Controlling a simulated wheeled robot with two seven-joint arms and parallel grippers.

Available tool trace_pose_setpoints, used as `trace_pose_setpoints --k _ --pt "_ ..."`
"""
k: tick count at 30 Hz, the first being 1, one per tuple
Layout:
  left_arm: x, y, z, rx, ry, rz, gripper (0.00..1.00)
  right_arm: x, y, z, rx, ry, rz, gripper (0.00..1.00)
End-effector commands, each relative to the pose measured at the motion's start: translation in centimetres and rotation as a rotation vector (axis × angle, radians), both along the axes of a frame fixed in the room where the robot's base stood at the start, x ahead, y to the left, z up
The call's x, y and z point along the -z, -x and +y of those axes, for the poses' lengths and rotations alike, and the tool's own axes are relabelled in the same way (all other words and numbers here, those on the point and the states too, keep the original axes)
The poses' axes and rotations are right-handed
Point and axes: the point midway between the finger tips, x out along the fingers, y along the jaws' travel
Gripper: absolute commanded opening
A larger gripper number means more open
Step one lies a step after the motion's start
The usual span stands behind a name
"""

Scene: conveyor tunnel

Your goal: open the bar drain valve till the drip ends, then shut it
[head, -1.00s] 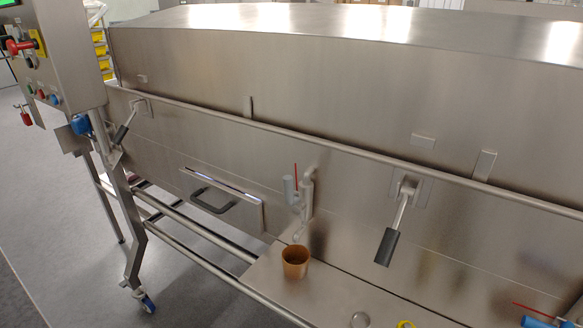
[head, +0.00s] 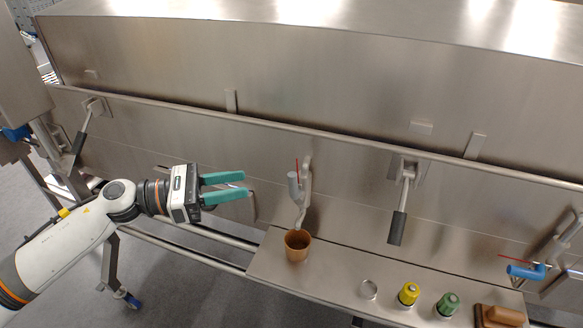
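A small grey valve (head: 294,186) with a thin red lever (head: 297,170) standing upright sits on a pipe on the tunnel's side. A brown cup (head: 297,255) stands on the steel shelf below its spout. I cannot make out any drip. A second valve, blue (head: 526,271), with a red lever lying nearly level, is at the right edge. I cannot tell from labels which is the bar drain. My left gripper (head: 247,183) has two teal fingers apart with nothing between them. It is left of the grey valve, apart from it. My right gripper is out of view.
The steel shelf (head: 330,284) carries a round metal lid (head: 369,289), a yellow-topped item (head: 408,293), a green-topped item (head: 448,304) and a brown block-like item (head: 500,316). A black-gripped handle (head: 397,228) hangs right of the grey valve. A rail (head: 340,134) runs above.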

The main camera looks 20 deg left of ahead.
Motion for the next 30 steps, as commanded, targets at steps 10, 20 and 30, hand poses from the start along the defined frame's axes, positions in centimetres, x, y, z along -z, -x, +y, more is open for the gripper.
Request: trace_pose_setpoints --k 10,20,30 --pt "-0.5 -2.5 -3.7 -0.004 0.009 0.002 0.36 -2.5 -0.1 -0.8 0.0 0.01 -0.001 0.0" --pt "-0.5 -5.3 -8.2 -0.005 0.011 0.005 0.36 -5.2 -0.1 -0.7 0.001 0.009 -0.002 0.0" --pt "0.0 -6.2 -9.7 -0.006 0.007 0.005 0.36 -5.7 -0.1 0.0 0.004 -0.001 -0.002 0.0"
